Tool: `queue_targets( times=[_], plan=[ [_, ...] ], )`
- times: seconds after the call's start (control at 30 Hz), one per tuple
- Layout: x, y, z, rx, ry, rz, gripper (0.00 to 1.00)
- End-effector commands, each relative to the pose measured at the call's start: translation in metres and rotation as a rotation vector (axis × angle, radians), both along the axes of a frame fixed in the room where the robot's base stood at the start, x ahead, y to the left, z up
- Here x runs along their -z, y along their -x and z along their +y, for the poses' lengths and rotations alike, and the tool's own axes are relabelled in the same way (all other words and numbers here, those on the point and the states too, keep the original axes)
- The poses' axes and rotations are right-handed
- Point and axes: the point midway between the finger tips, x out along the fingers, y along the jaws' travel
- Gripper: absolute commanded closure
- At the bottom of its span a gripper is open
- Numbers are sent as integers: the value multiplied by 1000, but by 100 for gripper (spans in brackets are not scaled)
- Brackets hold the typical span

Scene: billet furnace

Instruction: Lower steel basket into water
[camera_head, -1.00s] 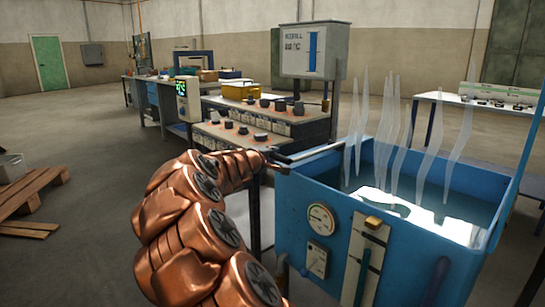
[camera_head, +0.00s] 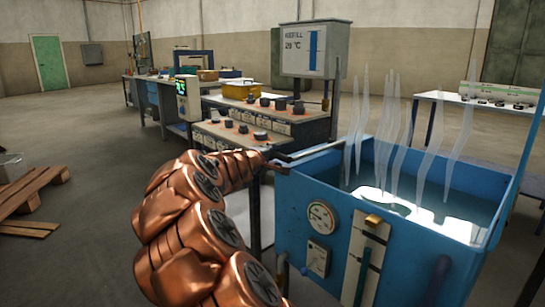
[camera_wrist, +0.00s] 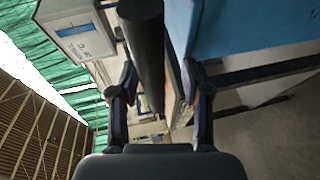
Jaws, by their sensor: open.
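The blue water tank (camera_head: 330,195) stands at the right in the head view, with its open top showing water (camera_head: 455,205) and pale steam above it. My gripper (camera_wrist: 158,85) is open in the wrist view, one finger on each side of a dark round bar (camera_wrist: 146,40). The bar looks like a handle, and I cannot tell whether the fingers touch it. In the head view, the arm's end is near the tank's left rim, where a dark rod (camera_head: 310,152) runs along the edge. I cannot make out the steel basket.
A grey display box (camera_head: 313,50) on posts stands behind the tank. A workbench with dark pieces (camera_head: 265,115) is behind my arm, with a yellow bin (camera_head: 240,91) on it. A wooden pallet (camera_head: 30,190) lies at the left. Open floor lies between.

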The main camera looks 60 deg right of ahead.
Motion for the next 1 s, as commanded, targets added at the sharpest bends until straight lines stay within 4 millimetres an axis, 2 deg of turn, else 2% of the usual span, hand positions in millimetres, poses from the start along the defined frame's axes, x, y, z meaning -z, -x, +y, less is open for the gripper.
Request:
queue_targets(
  times=[0.17, 0.27, 0.7, 1.0],
  plan=[
    [-2, 0, 5, -1, 2, 0, 52],
    [-5, 0, 15, -3, 3, 0, 52],
    [-17, 10, 84, -3, 1, -1, 52],
    [-21, 13, 113, -4, 0, -1, 52]
  ],
)
